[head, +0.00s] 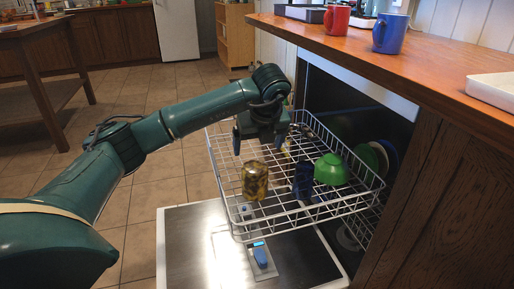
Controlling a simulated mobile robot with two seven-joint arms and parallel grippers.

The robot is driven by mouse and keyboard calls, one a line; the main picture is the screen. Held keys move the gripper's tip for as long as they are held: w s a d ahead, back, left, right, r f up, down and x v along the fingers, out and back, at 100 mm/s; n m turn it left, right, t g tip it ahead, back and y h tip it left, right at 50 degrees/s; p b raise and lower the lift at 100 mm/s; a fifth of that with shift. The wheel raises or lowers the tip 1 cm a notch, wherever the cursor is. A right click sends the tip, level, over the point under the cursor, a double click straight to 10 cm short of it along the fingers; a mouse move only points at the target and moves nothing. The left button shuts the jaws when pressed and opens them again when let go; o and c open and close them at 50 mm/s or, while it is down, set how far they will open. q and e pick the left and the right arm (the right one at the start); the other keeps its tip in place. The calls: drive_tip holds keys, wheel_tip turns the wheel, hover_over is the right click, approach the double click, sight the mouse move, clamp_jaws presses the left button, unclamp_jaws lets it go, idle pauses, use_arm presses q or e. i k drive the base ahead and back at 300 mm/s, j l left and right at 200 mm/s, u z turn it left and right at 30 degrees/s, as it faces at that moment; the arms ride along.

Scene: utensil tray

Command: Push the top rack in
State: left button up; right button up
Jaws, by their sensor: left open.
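The white wire top rack (318,209) is pulled out of the dishwasher (357,90), above its lowered door (190,249). The rack holds a brownish glass (255,181), a dark blue cup (303,181) and an upturned green bowl (330,169). My left gripper (256,146) points down over the rack's far left part, above and behind the brownish glass. Its fingers are apart with nothing seen between them. Whether it touches the rack wires cannot be told. My right gripper is not in view.
A wooden counter (440,58) above the dishwasher carries a red mug (337,19), a blue mug (390,33) and a white tray (492,90). Plates (372,159) stand inside the dishwasher's lower part. A blue item (260,256) lies on the door. The tiled floor at left is open.

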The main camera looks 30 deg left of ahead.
sight(228, 215)
drive_tip(key=k+j, duration=0.75)
drive_tip(key=j, duration=0.2)
